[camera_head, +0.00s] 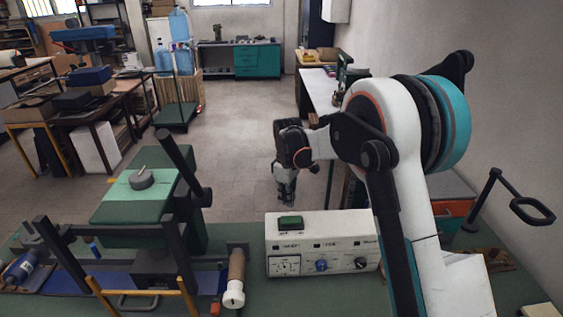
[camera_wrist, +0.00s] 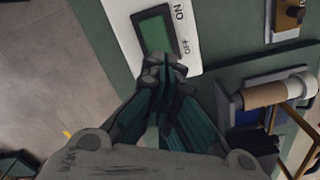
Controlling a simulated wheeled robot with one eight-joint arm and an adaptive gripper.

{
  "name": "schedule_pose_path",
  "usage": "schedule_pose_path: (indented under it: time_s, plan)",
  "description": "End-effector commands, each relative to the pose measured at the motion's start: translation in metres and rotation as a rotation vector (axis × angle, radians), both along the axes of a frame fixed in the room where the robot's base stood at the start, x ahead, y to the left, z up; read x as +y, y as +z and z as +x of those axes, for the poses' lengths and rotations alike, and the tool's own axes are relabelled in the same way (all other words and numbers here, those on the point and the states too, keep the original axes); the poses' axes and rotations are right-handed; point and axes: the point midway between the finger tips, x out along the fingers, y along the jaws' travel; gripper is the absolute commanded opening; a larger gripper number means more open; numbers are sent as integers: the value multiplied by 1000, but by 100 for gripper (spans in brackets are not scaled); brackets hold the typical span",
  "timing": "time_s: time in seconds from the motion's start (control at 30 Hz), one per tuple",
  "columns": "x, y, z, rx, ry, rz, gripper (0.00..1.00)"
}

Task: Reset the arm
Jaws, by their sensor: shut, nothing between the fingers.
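My gripper (camera_head: 286,200) hangs pointing down in the head view, above and behind the white control box (camera_head: 320,229) with the green switch (camera_head: 290,223). My arm is raised and bent, coming in from the right. In the wrist view my gripper (camera_wrist: 164,62) has its fingertips together with nothing held. There the fingertips overlap the near edge of the green switch (camera_wrist: 155,33) in the picture; I cannot tell from this view how far above it they are. The box also shows in the wrist view (camera_wrist: 118,10).
A machine with a green block (camera_head: 140,197) and dark bars stands left of the box. A cardboard roll with a white end (camera_head: 234,293) lies between them. A black crank handle (camera_head: 532,210) rises at the right. Open floor (camera_head: 240,130) lies beyond the bench.

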Motion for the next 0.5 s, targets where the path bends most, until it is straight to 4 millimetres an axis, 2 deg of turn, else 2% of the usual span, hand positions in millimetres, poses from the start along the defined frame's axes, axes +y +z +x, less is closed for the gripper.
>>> schedule_pose_path:
  time_s: [0.23,0.5]
  plan:
    - [-13,19,-15,-37,-64,9,0]
    - [-43,59,-60,-129,-225,36,0]
